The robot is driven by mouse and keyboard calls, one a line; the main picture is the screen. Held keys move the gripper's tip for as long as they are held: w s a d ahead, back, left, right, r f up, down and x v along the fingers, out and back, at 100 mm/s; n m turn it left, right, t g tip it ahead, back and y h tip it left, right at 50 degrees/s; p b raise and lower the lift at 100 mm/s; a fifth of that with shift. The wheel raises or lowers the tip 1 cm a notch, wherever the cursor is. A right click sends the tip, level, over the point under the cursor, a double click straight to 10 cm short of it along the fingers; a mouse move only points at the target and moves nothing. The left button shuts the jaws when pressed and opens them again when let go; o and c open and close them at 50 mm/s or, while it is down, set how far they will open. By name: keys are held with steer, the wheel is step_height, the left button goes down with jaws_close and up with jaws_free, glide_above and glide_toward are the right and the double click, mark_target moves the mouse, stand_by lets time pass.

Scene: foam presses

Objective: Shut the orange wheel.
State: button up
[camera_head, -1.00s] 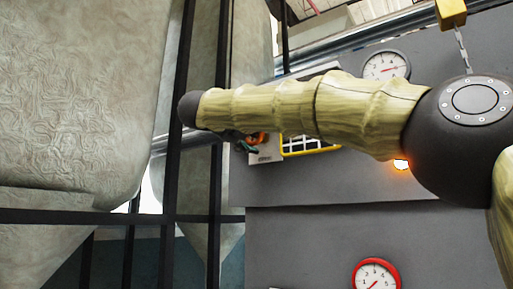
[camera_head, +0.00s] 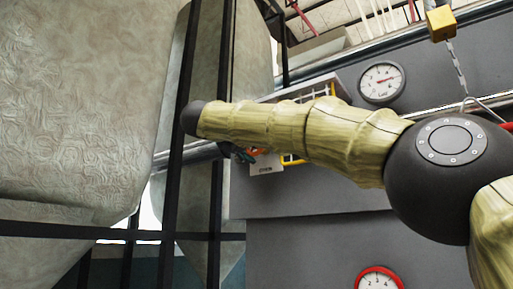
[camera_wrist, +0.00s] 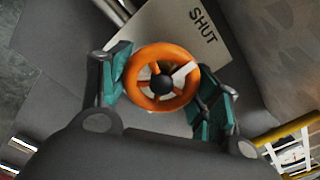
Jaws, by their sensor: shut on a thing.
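The orange wheel (camera_wrist: 187,92) is a ring with spokes, a dark hub and one white spoke. In the wrist view it sits between the two teal-padded fingers of my gripper (camera_wrist: 164,92), which is shut on it. A plate (camera_wrist: 206,30) marked "SHUT" lies behind the wheel. In the head view my arm covers most of the wheel (camera_head: 256,151). Only a sliver of orange and part of my gripper (camera_head: 241,152) show below the arm, beside a small white label plate (camera_head: 266,169).
A white gauge (camera_head: 381,81) and a red-rimmed gauge (camera_head: 378,280) are on the grey panel (camera_head: 320,235). A yellow-framed grille (camera_head: 292,159) is right of the wheel. Black posts (camera_head: 176,130) and large textured tanks (camera_head: 80,100) stand left. A yellow block (camera_head: 440,23) hangs on a chain.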

steer(key=shift+d+r, duration=0.15)
steer(key=shift+r, duration=0.05)
steer(key=o, duration=1)
steer(key=shift+f, duration=0.1)
steer(key=v, duration=1.2)
